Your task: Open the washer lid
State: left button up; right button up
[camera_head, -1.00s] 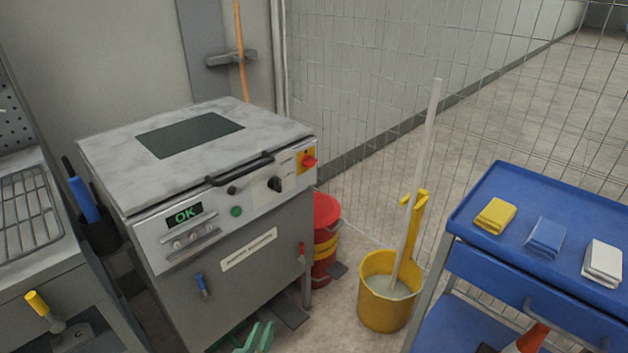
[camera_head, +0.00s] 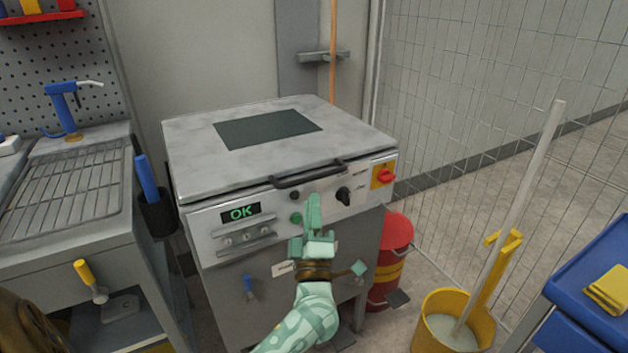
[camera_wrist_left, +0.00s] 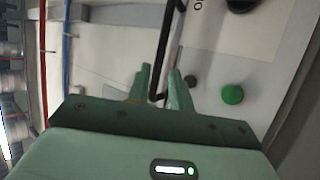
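The washer (camera_head: 300,265) is a grey cabinet with a panel showing a green "OK". Its lid (camera_head: 190,150), pale grey with a dark window, lies shut. A black bar handle (camera_head: 308,174) runs along the lid's front edge; it also shows in the left wrist view (camera_wrist_left: 165,45). My left gripper (camera_head: 313,200) is in front of the panel, its fingertips just below the handle. In the left wrist view the fingers (camera_wrist_left: 159,75) are apart, with the handle's near end showing between them; I cannot tell whether they touch it. My right gripper is not in view.
The panel has a black knob (camera_head: 343,196), a green button (camera_head: 296,218) and a red switch (camera_head: 386,176). A sink counter (camera_head: 65,195) stands at left.

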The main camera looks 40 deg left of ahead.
aim_at(311, 178)
pick_arm(q)
jog(key=b+x, duration=0.1)
jog(key=x, duration=0.6)
jog(key=shift+w, duration=0.1)
jog(key=shift+r, duration=0.1)
grip_shut()
